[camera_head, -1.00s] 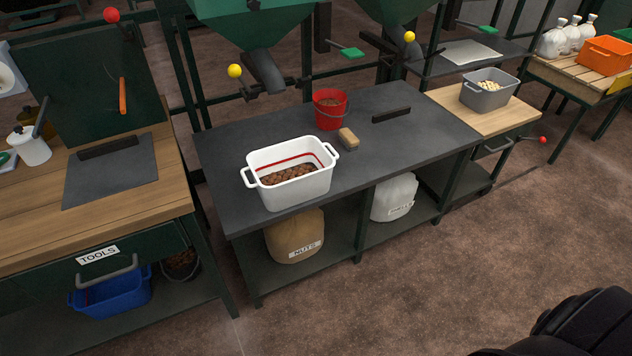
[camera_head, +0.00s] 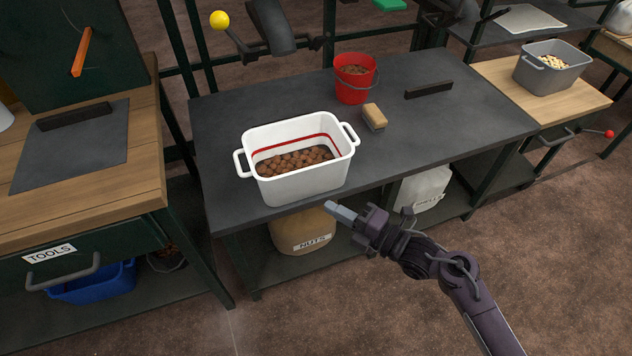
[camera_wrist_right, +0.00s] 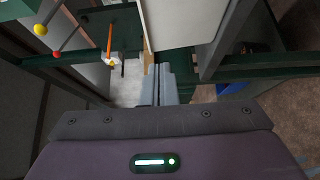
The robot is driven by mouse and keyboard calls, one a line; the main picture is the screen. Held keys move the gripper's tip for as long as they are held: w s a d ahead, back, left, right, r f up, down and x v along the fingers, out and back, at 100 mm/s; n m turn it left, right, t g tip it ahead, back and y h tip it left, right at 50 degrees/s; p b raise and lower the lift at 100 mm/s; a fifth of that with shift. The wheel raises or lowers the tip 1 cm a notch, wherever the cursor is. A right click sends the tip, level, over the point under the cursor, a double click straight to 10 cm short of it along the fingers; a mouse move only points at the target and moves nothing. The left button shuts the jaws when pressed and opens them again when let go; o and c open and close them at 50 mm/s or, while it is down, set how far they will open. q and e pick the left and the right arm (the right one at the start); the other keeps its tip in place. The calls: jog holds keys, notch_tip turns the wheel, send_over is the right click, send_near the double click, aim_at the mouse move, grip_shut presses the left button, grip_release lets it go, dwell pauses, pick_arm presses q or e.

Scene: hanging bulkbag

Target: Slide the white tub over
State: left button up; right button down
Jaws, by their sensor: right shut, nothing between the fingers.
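The white tub (camera_head: 302,184) stands upright on the dark bench top (camera_head: 440,125), near its front edge. It has a handle at each end, a red line inside and brown nuts in it. My right gripper (camera_head: 334,208) is shut and empty, in front of the bench and just short of the tub's lower right front in the picture; a small gap seems to lie between them. In the right wrist view the shut fingers (camera_wrist_right: 158,72) point ahead, with a pale upright surface above them. My left gripper is not in view.
A red bucket (camera_head: 353,82), a brush-like block (camera_head: 374,117) and a black bar (camera_head: 428,90) stand behind and right of the tub. A grey tub (camera_head: 550,72) stands on the wooden bench at right.

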aim_at(299, 177)
jog(key=w+a, duration=0.1)
jog(key=w, duration=0.1)
jog(key=w+a, duration=0.3)
jog(key=w, duration=0.1)
jog(key=shift+a, duration=0.3)
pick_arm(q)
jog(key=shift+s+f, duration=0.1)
pick_arm(e)
jog(key=shift+w, duration=0.7)
jog(key=shift+f, duration=0.1)
